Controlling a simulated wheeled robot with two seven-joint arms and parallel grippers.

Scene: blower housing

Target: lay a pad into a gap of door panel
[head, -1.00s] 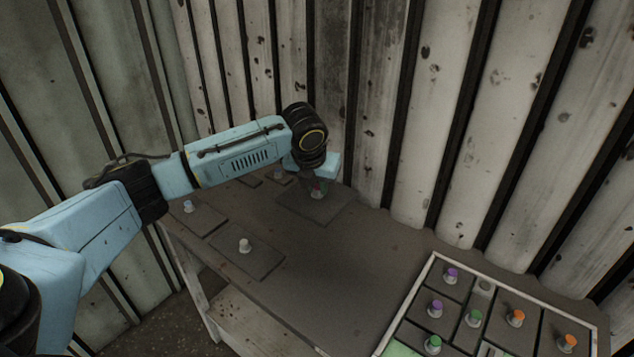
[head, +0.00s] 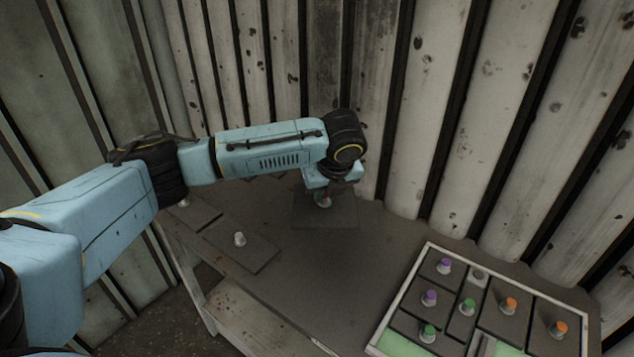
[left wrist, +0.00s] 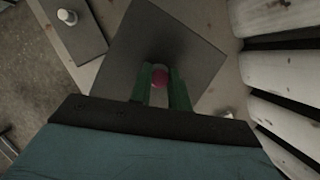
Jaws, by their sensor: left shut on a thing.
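My left gripper (head: 324,197) is shut on the knob of a dark grey, roughly square pad (head: 338,215) near the back wall. I cannot tell how far the pad is above the table. The door panel (head: 408,290) is a pale-framed panel at the right. It holds several dark pads with purple, green and orange knobs. Bare green floor (head: 402,345) shows in its near part. My right gripper is not in view.
Another dark pad with a white knob (head: 240,240) lies on the table at the left, with more pads partly behind my arm. The tabletop (head: 330,270) between there and the panel is clear. Corrugated metal walls (head: 430,120) stand close behind the table.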

